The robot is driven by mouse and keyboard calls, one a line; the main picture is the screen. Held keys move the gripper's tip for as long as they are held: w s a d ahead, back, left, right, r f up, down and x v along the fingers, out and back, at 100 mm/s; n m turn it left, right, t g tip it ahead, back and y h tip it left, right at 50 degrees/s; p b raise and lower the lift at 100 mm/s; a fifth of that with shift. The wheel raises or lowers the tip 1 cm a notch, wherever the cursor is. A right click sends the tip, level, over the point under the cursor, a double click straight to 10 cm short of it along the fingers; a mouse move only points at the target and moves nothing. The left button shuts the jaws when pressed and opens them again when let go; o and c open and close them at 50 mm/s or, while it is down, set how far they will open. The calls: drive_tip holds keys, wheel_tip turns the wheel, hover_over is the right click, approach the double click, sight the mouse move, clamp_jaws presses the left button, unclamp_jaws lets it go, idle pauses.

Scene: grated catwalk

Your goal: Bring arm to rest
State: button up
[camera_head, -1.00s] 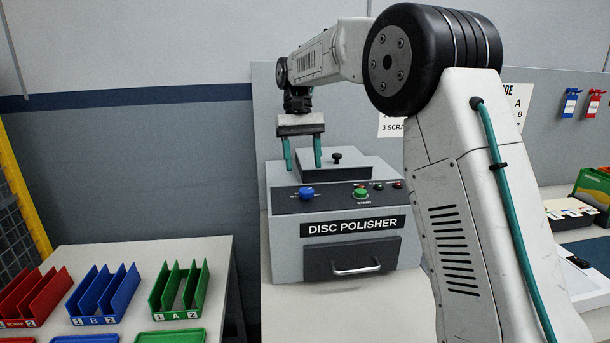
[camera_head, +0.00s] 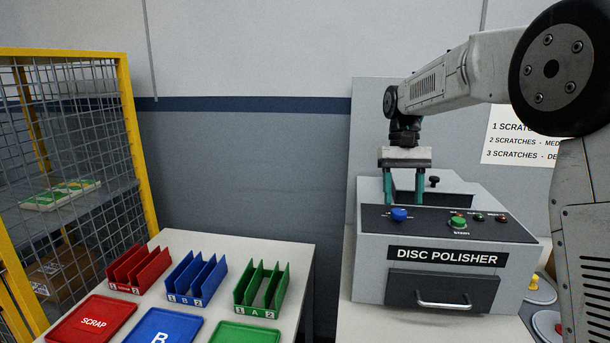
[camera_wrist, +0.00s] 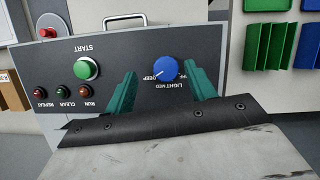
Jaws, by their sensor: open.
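My gripper (camera_head: 405,187) is open and empty, its two teal fingers pointing down over the top of the grey disc polisher (camera_head: 375,262). In the wrist view the open teal fingers (camera_wrist: 160,92) lie either side of the blue knob (camera_wrist: 165,71) in the picture; I cannot tell if they touch the panel. The polisher's front drawer (camera_head: 443,288) looks shut. Behind the gripper, my arm reaches in from the right.
A white table (camera_head: 230,244) at left holds red (camera_head: 137,272), blue (camera_head: 195,279) and green (camera_head: 261,290) slotted racks with matching trays in front. A yellow-framed mesh cage (camera_head: 133,130) stands further left. A scratch-guide sign (camera_head: 515,142) hangs behind my arm. The wall space above the table is clear.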

drive_tip(key=s+d+f+t, duration=0.1)
drive_tip(key=s+t, duration=0.1)
drive_tip(key=s, duration=1.6)
drive_tip(key=s+d+f+t, duration=0.1)
drive_tip(key=s+f+t, duration=0.1)
drive_tip(key=s, duration=1.7)
drive_tip(key=shift+s+f+n+t, duration=0.15)
drive_tip(key=shift+f+n+t, duration=0.15)
drive_tip(key=shift+t, duration=0.4)
drive_tip(key=shift+d, duration=0.1)
